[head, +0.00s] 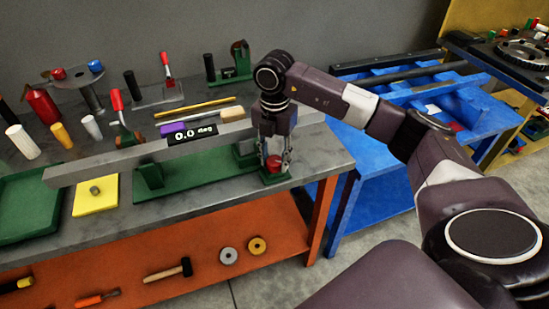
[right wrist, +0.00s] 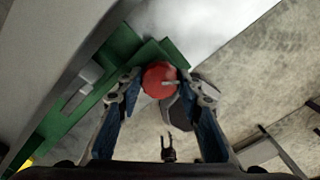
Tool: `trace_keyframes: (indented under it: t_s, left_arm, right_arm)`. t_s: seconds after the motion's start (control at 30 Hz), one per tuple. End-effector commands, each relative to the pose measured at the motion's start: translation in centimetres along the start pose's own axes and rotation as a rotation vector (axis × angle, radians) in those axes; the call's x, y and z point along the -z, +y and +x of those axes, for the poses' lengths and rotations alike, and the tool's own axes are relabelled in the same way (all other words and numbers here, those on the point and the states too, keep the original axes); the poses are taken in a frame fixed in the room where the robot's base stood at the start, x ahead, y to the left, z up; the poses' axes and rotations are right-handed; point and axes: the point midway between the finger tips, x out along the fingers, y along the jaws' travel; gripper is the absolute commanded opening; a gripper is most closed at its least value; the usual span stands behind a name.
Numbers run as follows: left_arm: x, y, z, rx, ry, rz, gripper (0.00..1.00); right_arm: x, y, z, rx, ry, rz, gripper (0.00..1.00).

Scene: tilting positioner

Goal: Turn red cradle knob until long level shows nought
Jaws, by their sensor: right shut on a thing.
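The long level (head: 100,165) is a grey bar resting across the green cradle (head: 205,169) on the bench. The red knob (head: 273,163) is at the cradle's right end, near the bench's front right corner. My right gripper (head: 274,158) points down and is shut on the red knob. In the right wrist view the knob (right wrist: 157,75) sits between the two fingertips, with a pale mark on its face. The green cradle (right wrist: 85,110) runs off to the left there. My left gripper is not in view.
A yellow pad (head: 97,199) with a small grey part and a green tray (head: 30,212) lie at the left. Several red-handled clamps and cylinders stand behind the level. The orange lower shelf (head: 130,262) holds a hammer and rings. A blue stand (head: 400,150) is right.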

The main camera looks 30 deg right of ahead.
Motion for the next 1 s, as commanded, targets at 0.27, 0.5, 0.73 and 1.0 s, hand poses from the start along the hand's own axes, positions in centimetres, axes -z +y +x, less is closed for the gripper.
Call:
trace_keyframes:
  t_s: [0.27,0.5,0.73,1.0]
  left_arm:
    - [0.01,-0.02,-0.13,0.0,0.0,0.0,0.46]
    - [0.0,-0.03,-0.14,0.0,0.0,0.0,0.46]
    - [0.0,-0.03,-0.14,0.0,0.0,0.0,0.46]
    - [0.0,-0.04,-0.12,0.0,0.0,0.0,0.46]
  right_arm:
    - [-0.36,0.16,-0.39,-0.009,-0.009,0.092,0.1]
    - [-0.39,0.16,-0.4,-0.009,-0.009,0.111,0.1]
    - [-0.4,0.16,-0.42,-0.01,-0.009,0.111,0.1]
    - [-0.25,0.1,-0.26,-0.006,-0.006,0.108,0.52]
